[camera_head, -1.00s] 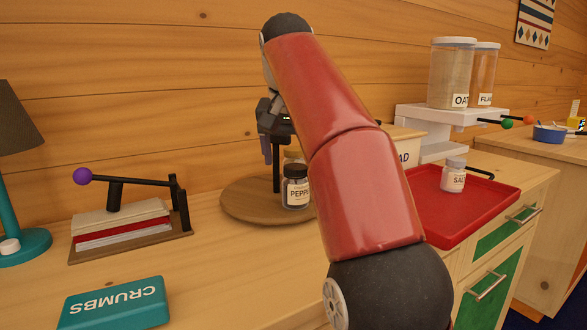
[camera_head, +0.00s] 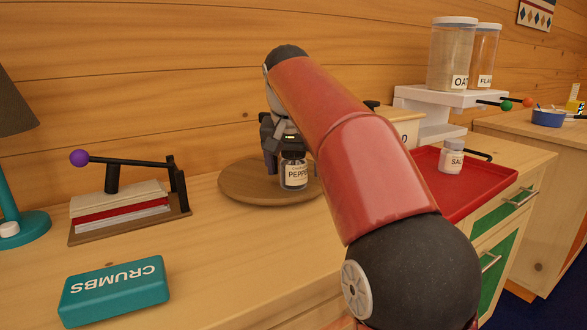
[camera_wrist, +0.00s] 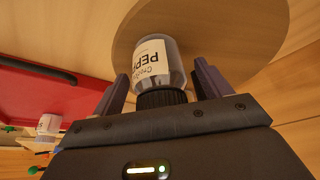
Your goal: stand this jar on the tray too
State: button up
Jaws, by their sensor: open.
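The jar labelled PEPPER (camera_head: 294,176) stands upright on a round wooden board (camera_head: 240,187). It has a dark lid. My gripper (camera_head: 284,160) is over it, pointing down. In the wrist view the jar (camera_wrist: 155,58) lies between the two open fingers of my gripper (camera_wrist: 162,84), with its lid nearest the palm. I cannot tell whether either finger touches it. The red tray (camera_head: 468,192) is to the right, past my arm. A jar labelled SALT (camera_head: 452,158) stands on it. The tray also shows at the left of the wrist view (camera_wrist: 40,92).
A white riser (camera_head: 440,105) with clear canisters stands behind the tray. A teal CRUMBS box (camera_head: 113,288), a paper holder with a purple-knobbed lever (camera_head: 120,212) and a lamp (camera_head: 15,200) are on the left. The tray's near area looks bare.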

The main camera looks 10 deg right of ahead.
jog(key=c, duration=1.3)
jog(key=shift+o, duration=0.2)
jog(key=shift+r, duration=0.15)
